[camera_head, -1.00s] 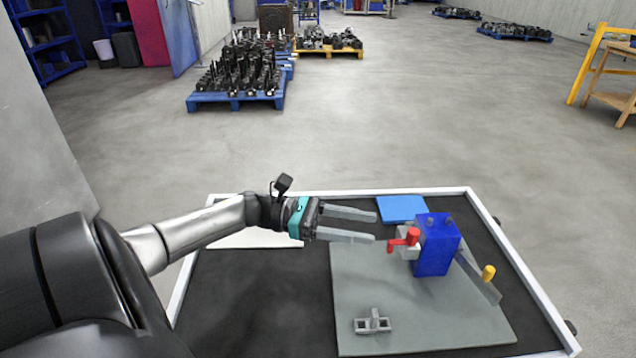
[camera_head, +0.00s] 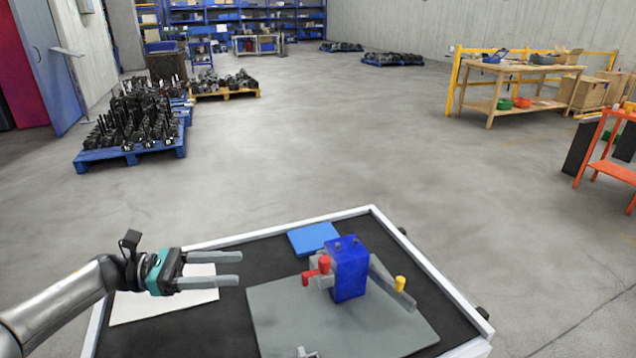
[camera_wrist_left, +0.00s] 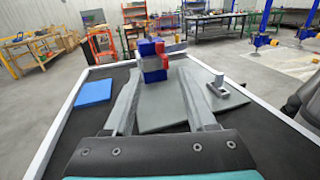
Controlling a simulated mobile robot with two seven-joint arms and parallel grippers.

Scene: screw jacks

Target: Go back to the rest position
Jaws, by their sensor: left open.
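My left gripper (camera_head: 240,269) is open and empty, above the left part of the cart top in the head view. Its two fingers point right, toward the blue screw jack block (camera_head: 348,270), with a clear gap between. The block stands on a grey plate (camera_head: 300,325) and has a red handle (camera_head: 318,270) on its left and a grey bar with a yellow knob (camera_head: 400,284) on its right. In the left wrist view the block (camera_wrist_left: 153,66) shows ahead, between the open fingers (camera_wrist_left: 165,103). My right gripper is in neither view.
The cart has a white rim (camera_head: 430,262) and a black top. A blue pad (camera_head: 313,238) and a white sheet (camera_head: 165,303) lie on it. A small grey bracket (camera_wrist_left: 228,91) lies on the plate. Pallets of dark parts (camera_head: 130,130) stand beyond; the floor between is clear.

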